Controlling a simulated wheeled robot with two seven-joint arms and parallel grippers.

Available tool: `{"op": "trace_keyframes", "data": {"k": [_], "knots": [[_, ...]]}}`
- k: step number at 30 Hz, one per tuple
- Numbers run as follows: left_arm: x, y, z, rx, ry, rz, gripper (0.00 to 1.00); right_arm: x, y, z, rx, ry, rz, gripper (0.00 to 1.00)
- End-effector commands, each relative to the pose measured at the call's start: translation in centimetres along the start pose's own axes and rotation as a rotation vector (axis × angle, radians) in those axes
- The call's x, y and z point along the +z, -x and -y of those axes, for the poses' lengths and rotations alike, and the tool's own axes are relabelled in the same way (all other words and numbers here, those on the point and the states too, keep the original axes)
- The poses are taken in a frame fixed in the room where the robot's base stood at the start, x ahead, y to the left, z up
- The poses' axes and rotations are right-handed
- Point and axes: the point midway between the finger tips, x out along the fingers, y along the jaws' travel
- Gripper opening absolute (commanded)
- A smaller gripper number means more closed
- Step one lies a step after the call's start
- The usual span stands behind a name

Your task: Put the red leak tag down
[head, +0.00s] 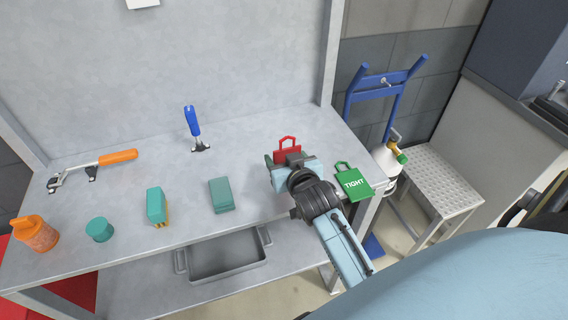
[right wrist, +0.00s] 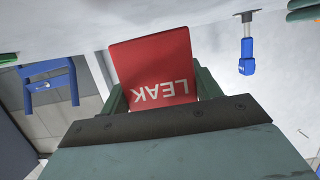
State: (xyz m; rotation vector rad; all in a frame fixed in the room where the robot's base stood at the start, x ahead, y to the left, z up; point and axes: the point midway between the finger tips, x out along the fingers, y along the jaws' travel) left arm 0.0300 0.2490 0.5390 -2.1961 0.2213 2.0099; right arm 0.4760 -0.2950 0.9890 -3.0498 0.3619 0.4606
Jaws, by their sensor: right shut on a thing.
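The red leak tag (head: 287,151) is in my right gripper (head: 287,160) above the right part of the grey bench. In the right wrist view the tag (right wrist: 155,72) sits between the two green fingers, with the word LEAK upside down. The right gripper is shut on it. In the head view the gripper hides the tag's lower part, and I cannot tell whether it touches the bench. My left gripper is not in view.
On the bench (head: 120,215) are a blue-handled tool (head: 193,125), an orange-handled tool (head: 105,165), teal blocks (head: 221,195), a teal round piece (head: 99,229) and an orange bottle (head: 35,234). A grey tray (head: 228,262) is on the lower shelf. The bench behind the gripper is clear.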

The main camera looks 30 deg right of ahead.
Motion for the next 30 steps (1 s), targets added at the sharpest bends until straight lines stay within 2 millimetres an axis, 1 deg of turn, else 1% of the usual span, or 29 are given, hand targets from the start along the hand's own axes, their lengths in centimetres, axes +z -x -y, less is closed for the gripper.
{"op": "trace_keyframes", "data": {"k": [1,4,12,16,17,21,30], "knots": [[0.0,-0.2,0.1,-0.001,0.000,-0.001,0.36,0.9,-0.3,0.0,0.000,0.000,0.003,0.41],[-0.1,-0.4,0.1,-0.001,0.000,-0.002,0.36,1.7,-0.5,0.0,0.000,-0.001,0.002,0.41],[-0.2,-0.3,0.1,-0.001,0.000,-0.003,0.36,1.7,-0.5,0.0,0.000,-0.001,-0.001,0.41],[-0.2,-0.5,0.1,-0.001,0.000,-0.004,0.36,2.1,-0.6,0.0,0.000,-0.001,0.000,0.41],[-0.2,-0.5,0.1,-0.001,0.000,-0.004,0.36,2.0,-0.6,0.0,0.000,-0.001,0.000,0.67],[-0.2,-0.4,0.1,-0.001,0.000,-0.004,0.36,2.0,-0.6,0.0,0.000,-0.001,0.000,0.85],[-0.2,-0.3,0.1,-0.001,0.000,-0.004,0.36,1.8,-0.6,0.0,0.000,0.000,-0.001,0.85]]}}
